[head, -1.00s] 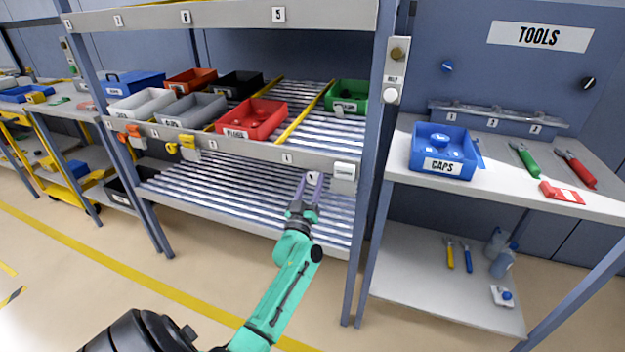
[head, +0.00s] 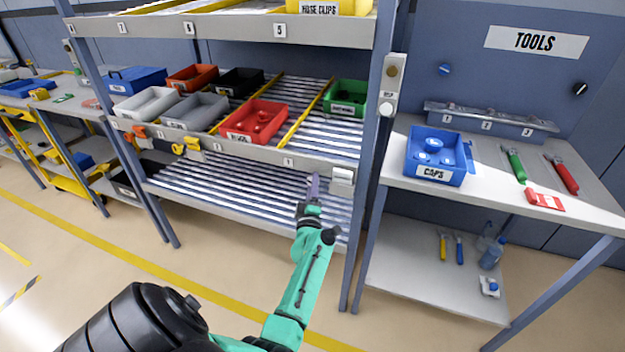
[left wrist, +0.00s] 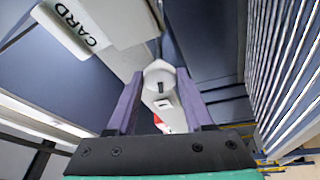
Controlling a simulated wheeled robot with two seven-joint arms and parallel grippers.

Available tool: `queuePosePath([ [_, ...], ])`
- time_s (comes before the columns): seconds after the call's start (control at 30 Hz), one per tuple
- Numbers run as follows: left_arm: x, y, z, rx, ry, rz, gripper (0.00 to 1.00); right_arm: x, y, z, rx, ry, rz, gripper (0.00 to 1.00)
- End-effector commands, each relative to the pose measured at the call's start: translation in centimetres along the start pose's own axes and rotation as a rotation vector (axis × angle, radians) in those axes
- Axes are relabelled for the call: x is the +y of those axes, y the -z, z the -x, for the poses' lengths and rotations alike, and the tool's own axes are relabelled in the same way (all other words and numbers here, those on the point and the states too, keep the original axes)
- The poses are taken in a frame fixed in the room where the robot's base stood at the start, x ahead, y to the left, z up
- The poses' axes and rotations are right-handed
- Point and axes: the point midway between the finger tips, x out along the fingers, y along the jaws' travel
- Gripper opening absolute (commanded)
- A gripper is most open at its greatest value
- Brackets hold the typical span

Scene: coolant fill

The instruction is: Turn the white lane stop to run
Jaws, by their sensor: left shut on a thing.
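The white lane stop (left wrist: 159,76) shows in the left wrist view as a pale rounded knob with a dark slot, between my two purple fingers. My left gripper (left wrist: 159,88) is shut on it. In the head view my left gripper (head: 314,184) is at the front rail of the rack, just left of the white card holder (head: 343,176). There the fingers hide most of the stop, and I cannot read its setting. My right gripper is not in view.
The card holder (left wrist: 78,24) is close to the fingers. An orange stop (head: 138,132) and a yellow stop (head: 188,145) are farther left on the rail. A red bin (head: 257,120) sits above. A rack post (head: 367,180) stands to the right, then the tools bench (head: 500,200).

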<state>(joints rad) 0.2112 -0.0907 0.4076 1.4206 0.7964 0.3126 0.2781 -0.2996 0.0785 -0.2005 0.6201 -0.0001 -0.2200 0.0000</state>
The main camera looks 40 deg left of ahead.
Motion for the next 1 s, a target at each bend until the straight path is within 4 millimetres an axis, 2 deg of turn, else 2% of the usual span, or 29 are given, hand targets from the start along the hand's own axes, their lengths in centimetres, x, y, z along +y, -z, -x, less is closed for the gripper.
queuePosePath([
  [0.03, 0.2, 0.0, 0.0, -0.003, 0.018, 0.040, 0.00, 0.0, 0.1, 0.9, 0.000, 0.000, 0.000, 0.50],
  [0.1, 0.3, 0.1, 0.1, -0.002, 0.035, 0.095, 0.00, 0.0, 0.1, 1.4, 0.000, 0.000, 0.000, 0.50],
  [0.4, 0.0, 0.5, 0.1, 0.005, 0.092, 0.270, 0.00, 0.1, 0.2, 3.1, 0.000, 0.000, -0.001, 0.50],
  [1.0, -0.3, 0.6, 0.1, 0.008, 0.116, 0.347, 0.00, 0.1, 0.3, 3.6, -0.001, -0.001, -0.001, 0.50],
])
